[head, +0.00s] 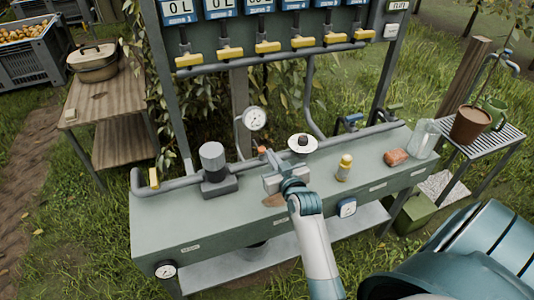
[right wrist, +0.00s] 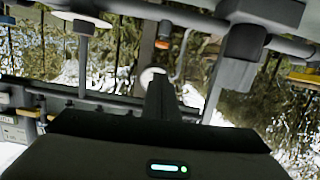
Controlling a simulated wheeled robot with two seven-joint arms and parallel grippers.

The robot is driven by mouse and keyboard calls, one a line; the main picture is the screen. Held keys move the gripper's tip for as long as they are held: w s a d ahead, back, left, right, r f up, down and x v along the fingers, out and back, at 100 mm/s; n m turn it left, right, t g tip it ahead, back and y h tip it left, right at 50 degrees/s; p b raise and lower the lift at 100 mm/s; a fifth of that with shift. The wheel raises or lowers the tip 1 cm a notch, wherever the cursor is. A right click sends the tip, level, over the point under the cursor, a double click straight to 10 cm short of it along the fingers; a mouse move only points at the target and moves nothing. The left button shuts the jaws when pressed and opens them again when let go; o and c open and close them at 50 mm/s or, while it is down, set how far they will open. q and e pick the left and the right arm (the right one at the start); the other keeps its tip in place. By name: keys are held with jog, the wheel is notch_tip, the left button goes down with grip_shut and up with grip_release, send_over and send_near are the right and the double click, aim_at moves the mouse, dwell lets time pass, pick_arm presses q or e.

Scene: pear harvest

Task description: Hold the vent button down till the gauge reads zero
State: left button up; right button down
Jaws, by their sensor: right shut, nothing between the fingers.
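A white-faced pressure gauge (head: 255,118) stands above the pipe at the back of the green bench (head: 230,232); its needle is too small to read. A small orange cap (head: 262,150) sits on the pipe below it and also shows in the right wrist view (right wrist: 162,43). No label tells whether this cap is the vent button. My right gripper (head: 272,182) is shut and empty over the bench, just in front of the cap, apart from it as far as I can see. In the right wrist view its dark finger (right wrist: 160,100) partly covers a pale round face. My left gripper is out of view.
A grey pump (head: 213,165) stands left of my gripper. A white disc with a black knob (head: 303,143), a yellow-capped bottle (head: 344,168), a reddish block (head: 397,157) and a glass jar (head: 424,138) stand to the right. Yellow-handled valves (head: 267,47) hang above. Another gauge (head: 166,271) is on the front.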

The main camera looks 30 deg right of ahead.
jog(key=shift+v, duration=1.45)
jog(key=shift+r, duration=0.1)
